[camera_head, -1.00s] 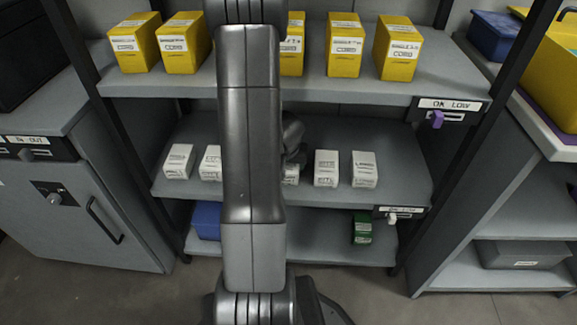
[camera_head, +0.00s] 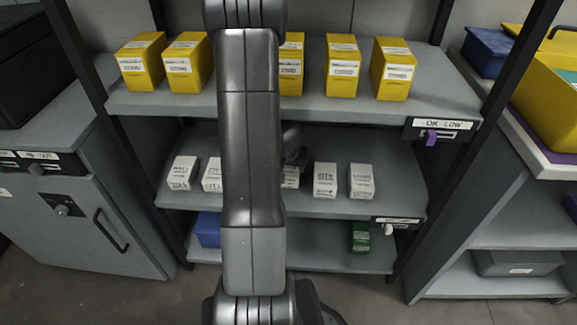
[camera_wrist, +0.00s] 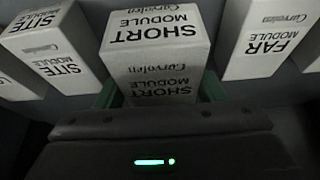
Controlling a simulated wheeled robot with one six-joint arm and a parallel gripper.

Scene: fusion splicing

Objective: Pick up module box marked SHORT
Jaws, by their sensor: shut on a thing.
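The white module box marked SHORT (camera_wrist: 155,42) stands in the middle of the wrist view, its print upside down. The green fingers of my gripper (camera_wrist: 160,90) are at its two sides, shut on it. I cannot tell from the wrist view whether the box still touches the shelf. In the head view my arm covers the middle of the shelf, and my fingers are hidden.
A white box marked SITE (camera_wrist: 55,45) is close on the left, and one marked FAR (camera_wrist: 265,38) on the right. The middle shelf (camera_head: 400,205) holds several white boxes. Above it, a shelf (camera_head: 350,110) carries yellow boxes (camera_head: 342,65).

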